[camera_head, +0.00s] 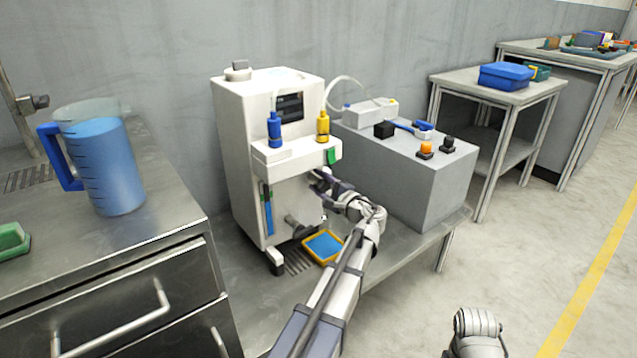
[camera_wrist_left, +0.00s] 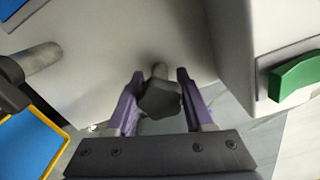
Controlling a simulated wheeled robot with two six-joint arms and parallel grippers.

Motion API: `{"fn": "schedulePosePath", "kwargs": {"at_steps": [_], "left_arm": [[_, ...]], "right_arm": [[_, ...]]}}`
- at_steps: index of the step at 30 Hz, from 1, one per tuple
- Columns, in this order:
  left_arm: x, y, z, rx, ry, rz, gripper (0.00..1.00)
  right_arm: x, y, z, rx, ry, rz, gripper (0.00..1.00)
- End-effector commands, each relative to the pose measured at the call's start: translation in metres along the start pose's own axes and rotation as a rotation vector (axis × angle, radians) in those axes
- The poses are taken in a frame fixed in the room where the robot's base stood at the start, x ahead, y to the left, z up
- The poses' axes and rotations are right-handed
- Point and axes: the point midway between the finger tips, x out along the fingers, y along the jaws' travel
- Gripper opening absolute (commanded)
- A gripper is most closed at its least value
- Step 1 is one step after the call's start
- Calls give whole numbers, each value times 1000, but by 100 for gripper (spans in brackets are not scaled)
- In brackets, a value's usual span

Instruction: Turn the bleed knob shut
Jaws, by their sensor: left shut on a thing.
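The bleed knob (camera_wrist_left: 160,99) is a dark grey lobed knob on a short stem on the white machine (camera_head: 238,150). In the left wrist view it sits between the two purple fingers of my left gripper (camera_wrist_left: 159,93), which is shut on it. In the head view my left gripper (camera_head: 320,183) reaches the machine's front below its overhanging shelf, and the knob is hidden there by the gripper. How far the knob is turned I cannot tell. My right gripper is out of view.
A green part (camera_head: 331,157) is on the overhang, close to my left gripper. A yellow-rimmed tray (camera_head: 337,258) with blue liquid lies below. A grey box (camera_head: 440,190) stands to the right. A blue jug (camera_head: 112,165) stands on the left cabinet.

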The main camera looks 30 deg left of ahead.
Motion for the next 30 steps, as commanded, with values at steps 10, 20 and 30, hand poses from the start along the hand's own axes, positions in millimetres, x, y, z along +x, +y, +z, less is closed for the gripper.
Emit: {"fn": "schedulePosePath", "kwargs": {"at_steps": [10,20,30], "left_arm": [[-1,0,0,201,1,1,0],[-1,1,0,274,2,1,0],[-1,1,0,281,2,1,0]], "right_arm": [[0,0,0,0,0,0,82],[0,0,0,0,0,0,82],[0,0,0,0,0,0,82]]}}
